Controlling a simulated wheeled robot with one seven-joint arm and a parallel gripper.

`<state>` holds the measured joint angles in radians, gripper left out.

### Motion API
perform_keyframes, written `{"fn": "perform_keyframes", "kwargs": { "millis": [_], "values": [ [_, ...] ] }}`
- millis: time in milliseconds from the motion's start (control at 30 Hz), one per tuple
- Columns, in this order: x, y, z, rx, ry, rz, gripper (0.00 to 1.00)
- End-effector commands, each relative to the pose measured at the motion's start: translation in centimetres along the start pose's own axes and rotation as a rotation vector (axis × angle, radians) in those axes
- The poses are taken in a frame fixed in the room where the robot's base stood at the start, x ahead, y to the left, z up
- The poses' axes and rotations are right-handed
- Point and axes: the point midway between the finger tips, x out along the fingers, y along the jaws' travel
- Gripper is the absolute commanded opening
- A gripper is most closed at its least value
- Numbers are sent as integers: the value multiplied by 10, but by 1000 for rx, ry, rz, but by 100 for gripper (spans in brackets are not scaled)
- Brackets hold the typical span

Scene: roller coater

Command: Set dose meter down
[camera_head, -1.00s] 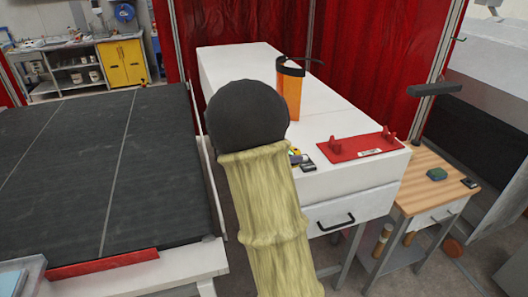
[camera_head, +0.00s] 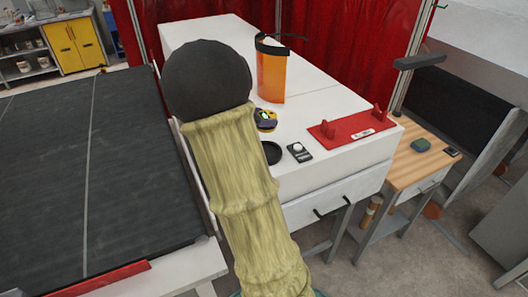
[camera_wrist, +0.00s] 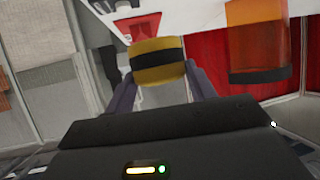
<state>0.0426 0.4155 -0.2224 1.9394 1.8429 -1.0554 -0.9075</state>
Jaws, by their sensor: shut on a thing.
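My gripper (camera_wrist: 158,82) is shut on a yellow round thing with a black band, which I take to be the dose meter (camera_wrist: 160,72). The head view shows a yellow-and-black thing (camera_head: 265,119) just right of my arm's dark ball-shaped joint, over the white bench; it looks like the same held meter. The fingers are mostly hidden there by my arm. I cannot tell whether the meter touches the bench top. A flat black round disc (camera_head: 272,153) lies on the bench nearer the front, partly behind my sleeve.
A small black device with a white dome (camera_head: 299,151) lies right of the disc. A red plate with two posts (camera_head: 338,133) is at the bench's right edge. The white bench (camera_head: 222,44) is clear at the back left.

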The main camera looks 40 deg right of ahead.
Motion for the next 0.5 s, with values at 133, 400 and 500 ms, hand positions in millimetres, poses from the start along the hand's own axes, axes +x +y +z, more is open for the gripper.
{"fn": "perform_keyframes", "kwargs": {
  "millis": [133, 400, 500],
  "values": [
    [2, 0, 3, -1, 1, 2, 22],
    [22, 1, 41, -5, 2, 5, 22],
    [27, 1, 52, -3, 2, 3, 22]
  ]
}}
